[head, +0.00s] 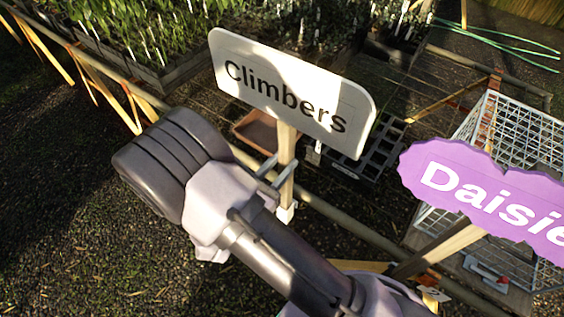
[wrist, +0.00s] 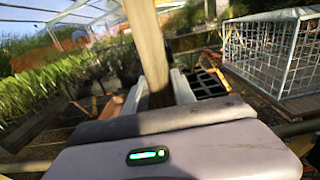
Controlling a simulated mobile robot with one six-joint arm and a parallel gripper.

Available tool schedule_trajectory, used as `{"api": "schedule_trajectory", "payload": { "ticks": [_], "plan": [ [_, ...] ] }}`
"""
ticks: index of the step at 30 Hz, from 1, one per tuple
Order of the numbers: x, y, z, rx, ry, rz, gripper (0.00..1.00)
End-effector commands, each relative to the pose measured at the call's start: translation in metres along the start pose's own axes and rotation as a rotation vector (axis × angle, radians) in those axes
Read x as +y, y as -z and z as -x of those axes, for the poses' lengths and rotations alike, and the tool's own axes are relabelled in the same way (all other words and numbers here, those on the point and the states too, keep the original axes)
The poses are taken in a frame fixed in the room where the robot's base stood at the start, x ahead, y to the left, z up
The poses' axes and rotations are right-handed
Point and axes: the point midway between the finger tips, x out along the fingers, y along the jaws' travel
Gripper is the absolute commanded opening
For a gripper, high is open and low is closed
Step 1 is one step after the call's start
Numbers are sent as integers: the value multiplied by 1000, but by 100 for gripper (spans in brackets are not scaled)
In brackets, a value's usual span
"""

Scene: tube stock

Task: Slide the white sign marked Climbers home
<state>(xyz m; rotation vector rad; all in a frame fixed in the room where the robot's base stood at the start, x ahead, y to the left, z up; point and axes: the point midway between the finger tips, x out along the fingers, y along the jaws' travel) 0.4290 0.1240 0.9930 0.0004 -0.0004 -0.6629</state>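The white sign marked Climbers (head: 292,88) stands nearly upright on a wooden stake (head: 286,150), its board tilted in the head view. My gripper (head: 275,172) is at the stake below the board. In the wrist view the stake (wrist: 150,45) runs down between the two pale fingers, which sit close against its sides, so the gripper looks shut on it.
A purple Daisies sign (head: 490,195) on its own stake stands at right, before a white wire cage (head: 510,130). The cage also shows in the wrist view (wrist: 275,55). A black tray (head: 370,150) and a terracotta-coloured tray (head: 257,132) lie behind the rail. Gravel at left is clear.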

Motion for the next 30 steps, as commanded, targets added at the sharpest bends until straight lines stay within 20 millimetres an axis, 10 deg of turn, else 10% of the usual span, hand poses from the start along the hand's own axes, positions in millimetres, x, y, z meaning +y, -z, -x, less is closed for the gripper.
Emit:
{"api": "schedule_trajectory", "payload": {
  "ticks": [17, 30],
  "plan": [
    [0, 0, 4, 1, -2, 1, 54],
    [1, -2, 130, 0, -6, -1, 54]
  ]
}}
